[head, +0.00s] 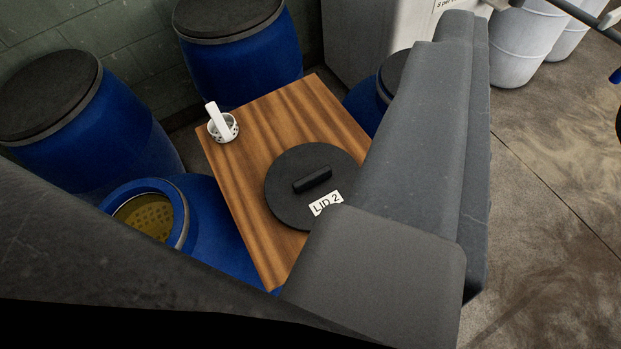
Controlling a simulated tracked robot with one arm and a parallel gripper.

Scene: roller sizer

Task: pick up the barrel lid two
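The barrel lid two (290,203) is a round black lid with a raised bar handle (312,180) and a white label reading "LID 2" (326,203). It lies flat on a striped brown wooden table top (243,178). A large grey part of my own body covers the lid's lower right edge in the picture and the right side of the table. Another dark grey part of mine fills the lower left. I cannot make out my gripper's fingertips, and nothing is seen touching the lid's handle.
A white patterned cup (229,133) with a white stick-like item stands at the table's left corner. An open blue barrel (214,225) stands left of the table. Closed blue barrels (130,135) (245,65) stand behind, by a block wall. Bare floor (560,200) lies right.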

